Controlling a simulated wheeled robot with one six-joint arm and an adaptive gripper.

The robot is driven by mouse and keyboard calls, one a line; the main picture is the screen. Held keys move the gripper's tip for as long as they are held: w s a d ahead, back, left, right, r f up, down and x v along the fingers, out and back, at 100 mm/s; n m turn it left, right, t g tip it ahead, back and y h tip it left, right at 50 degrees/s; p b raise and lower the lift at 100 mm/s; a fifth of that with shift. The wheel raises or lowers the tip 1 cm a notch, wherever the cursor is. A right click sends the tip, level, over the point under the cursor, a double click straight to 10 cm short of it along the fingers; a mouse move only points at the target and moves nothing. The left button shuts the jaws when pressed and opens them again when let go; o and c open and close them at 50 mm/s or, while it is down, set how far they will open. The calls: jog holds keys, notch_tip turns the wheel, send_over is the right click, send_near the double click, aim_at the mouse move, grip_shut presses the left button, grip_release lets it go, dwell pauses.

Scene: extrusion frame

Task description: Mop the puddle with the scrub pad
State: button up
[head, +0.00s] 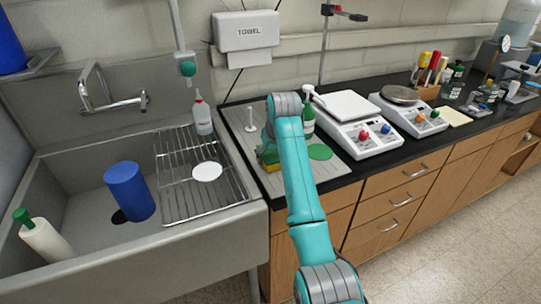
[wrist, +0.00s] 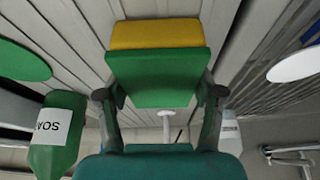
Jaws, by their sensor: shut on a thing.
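The scrub pad (wrist: 155,78) is a green block with a yellow layer. In the wrist view my gripper (wrist: 160,97) is shut on it, one finger at each side. In the head view the scrub pad (head: 269,158) shows partly behind my teal arm, low over the left part of the grey ribbed mat (head: 278,187). I cannot tell whether the pad touches the mat. My fingertips are hidden behind the arm in the head view. I cannot make out a puddle in either view; my arm and the pad cover part of the mat.
A green disc (head: 320,152) lies on the mat right of my arm. Scales (head: 352,124) stand to the right. The sink with its wire rack (head: 190,190) and white disc (head: 207,171) is left.

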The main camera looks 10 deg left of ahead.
jog(key=shift+w+a+r, duration=0.1)
jog(key=shift+w, duration=0.15)
notch_tip(320, 180, up, 2)
jog(key=shift+s+r, duration=0.1)
jog(key=shift+r, duration=2.95)
